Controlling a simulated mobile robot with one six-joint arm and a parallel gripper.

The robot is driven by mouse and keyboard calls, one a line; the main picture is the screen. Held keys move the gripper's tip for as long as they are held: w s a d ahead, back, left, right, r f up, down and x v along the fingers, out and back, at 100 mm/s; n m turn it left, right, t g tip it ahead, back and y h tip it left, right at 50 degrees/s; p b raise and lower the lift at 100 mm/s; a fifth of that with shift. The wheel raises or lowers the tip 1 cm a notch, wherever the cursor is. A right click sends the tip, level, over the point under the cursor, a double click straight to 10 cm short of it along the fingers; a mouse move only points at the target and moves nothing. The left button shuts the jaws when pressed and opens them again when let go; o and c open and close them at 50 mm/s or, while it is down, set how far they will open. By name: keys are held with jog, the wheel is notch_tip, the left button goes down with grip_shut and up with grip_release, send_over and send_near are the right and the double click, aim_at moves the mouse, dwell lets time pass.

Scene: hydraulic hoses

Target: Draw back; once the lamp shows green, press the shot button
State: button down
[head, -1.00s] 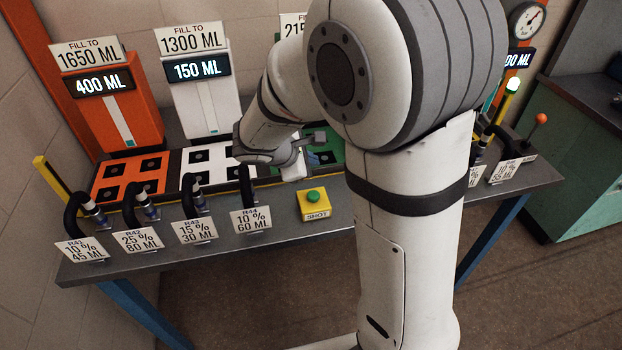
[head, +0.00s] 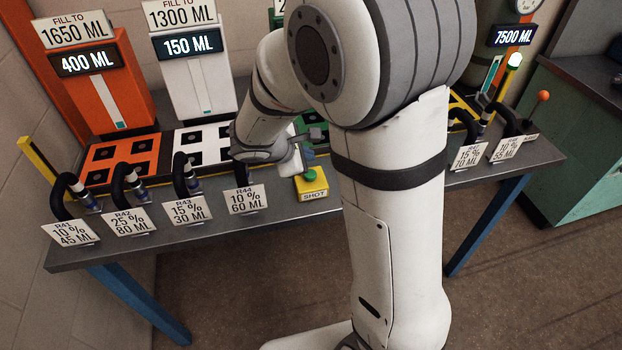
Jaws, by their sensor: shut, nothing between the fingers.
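The yellow shot button box (head: 312,188) with its green cap (head: 309,174) and SHOT label sits at the bench's front edge. My gripper (head: 293,166) is just left of and behind the cap, with its jaws shut and empty. Whether it touches the button I cannot tell.
Hoses with tags such as R44 (head: 246,199) line the bench front (head: 200,228). Orange (head: 138,75) and white (head: 210,88) dispensers stand behind, reading 400 ML and 150 ML. A 7500 ML display (head: 511,35) is at the right. My arm hides the bench's middle.

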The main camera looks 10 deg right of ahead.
aim_at(314, 170)
jog(key=shift+f+b, duration=1.1)
jog(key=shift+f, duration=0.4)
jog(key=shift+f, duration=0.1)
dwell(0.7)
jog(key=shift+f+b, duration=0.35)
jog(key=shift+b, duration=0.2)
jog(key=shift+f+b, duration=0.45)
jog(key=shift+b, duration=0.05)
dwell(0.5)
jog(key=shift+r, duration=0.1)
jog(key=shift+r+p, duration=0.6)
jog(key=shift+r, duration=0.25)
jog(key=shift+r+p, duration=1.8)
jog(key=shift+r, duration=0.65)
